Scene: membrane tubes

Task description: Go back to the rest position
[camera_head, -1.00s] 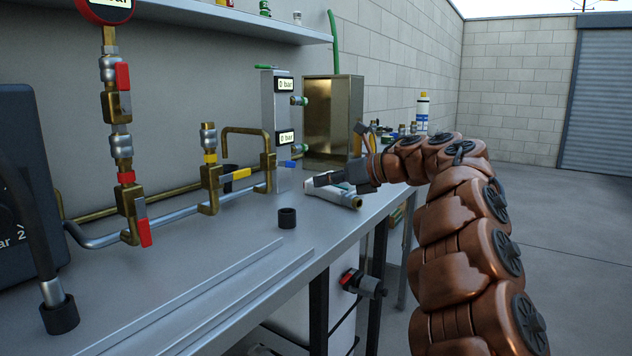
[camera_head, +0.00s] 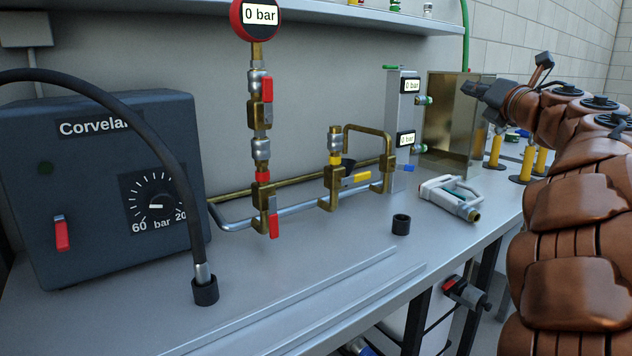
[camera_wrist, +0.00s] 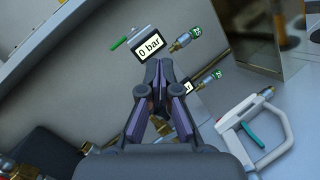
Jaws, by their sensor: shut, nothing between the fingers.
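My gripper (camera_head: 478,90) is raised above the bench at the right of the head view, in front of the brass-coloured box. In the wrist view my gripper (camera_wrist: 158,66) has its fingers together at the tips, with nothing between them. The finger tips overlap the view of the grey block with "0 bar" displays (camera_wrist: 152,50). That block (camera_head: 402,120) stands on the bench, left of the gripper in the head view. My arm bends over from the right edge of the head view.
The grey bench (camera_head: 300,305) carries a dark Corvela pump box (camera_head: 100,180), brass pipework with red and yellow valves (camera_head: 335,185), a black ring (camera_head: 401,224) and a white-handled tool (camera_head: 445,195). Yellow posts (camera_head: 495,150) stand at the right. A shelf (camera_head: 380,15) runs above.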

